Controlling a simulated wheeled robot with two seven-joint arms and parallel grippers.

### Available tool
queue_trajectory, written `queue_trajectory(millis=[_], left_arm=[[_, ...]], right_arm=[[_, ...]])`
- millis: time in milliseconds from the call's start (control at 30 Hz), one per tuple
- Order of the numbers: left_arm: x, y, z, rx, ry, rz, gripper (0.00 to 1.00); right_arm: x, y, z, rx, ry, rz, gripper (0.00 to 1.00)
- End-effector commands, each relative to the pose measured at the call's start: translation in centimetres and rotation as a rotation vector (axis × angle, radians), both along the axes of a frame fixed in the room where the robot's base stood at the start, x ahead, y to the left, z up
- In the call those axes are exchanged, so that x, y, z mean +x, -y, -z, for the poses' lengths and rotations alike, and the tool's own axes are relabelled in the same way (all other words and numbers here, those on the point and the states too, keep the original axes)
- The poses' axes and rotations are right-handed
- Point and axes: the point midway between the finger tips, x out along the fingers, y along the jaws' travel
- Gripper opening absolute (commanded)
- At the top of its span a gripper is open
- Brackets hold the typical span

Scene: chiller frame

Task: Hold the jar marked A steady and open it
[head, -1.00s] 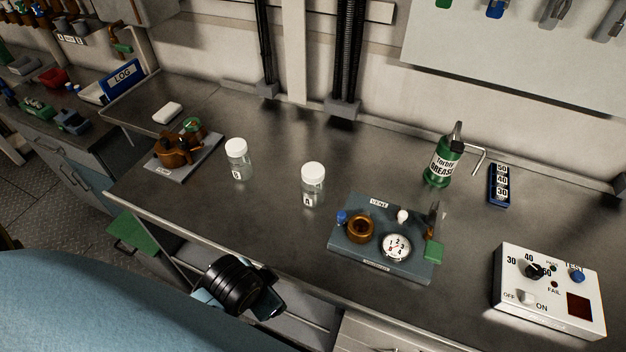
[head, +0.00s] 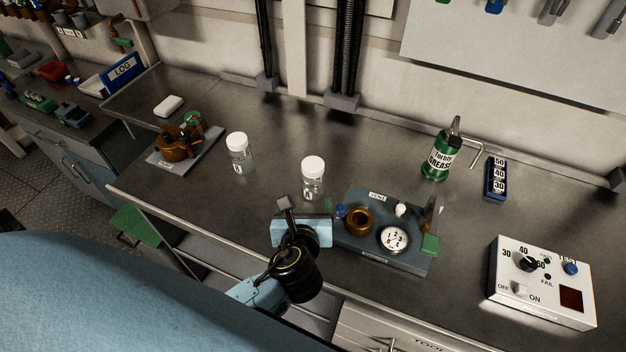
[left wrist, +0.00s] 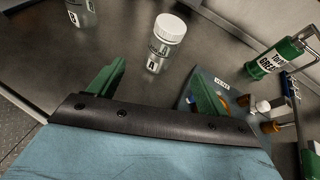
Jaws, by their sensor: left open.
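The jar marked A (head: 312,178) is clear with a white lid. It stands upright on the bench in the middle of the head view, and it also shows in the left wrist view (left wrist: 163,45). My left gripper (head: 288,207) is in front of the jar, on the near side, and apart from it. In the left wrist view its two green fingers (left wrist: 152,92) are spread with nothing between them, and the jar stands beyond them. The second jar, marked B (head: 239,155), stands upright to the left, also with a white lid. My right gripper does not show.
A grey-blue tray (head: 352,253) with a gauge and a brown ring lies just right of my left gripper. A green grease can (head: 441,157) stands behind it. A white test box (head: 545,285) is at right. The bench behind the jars is clear.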

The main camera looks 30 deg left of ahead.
Motion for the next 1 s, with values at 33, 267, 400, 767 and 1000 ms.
queue_trajectory(millis=[33,267,400,767,1000], left_arm=[[0.3,0.1,-0.1,0.037,-0.002,0.02,0.78],[3.4,-0.9,1.0,0.075,-0.002,0.04,0.78],[5.6,-1.9,2.1,0.072,-0.003,0.038,0.78],[8.4,-2.9,3.3,0.069,-0.004,0.037,0.78],[11.2,-3.9,4.7,0.068,-0.005,0.038,0.78]], right_arm=[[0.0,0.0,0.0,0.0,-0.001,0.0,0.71],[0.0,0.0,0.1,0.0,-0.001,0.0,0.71],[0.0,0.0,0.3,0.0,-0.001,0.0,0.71],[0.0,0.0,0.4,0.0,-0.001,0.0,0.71],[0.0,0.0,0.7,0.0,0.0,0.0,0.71]])
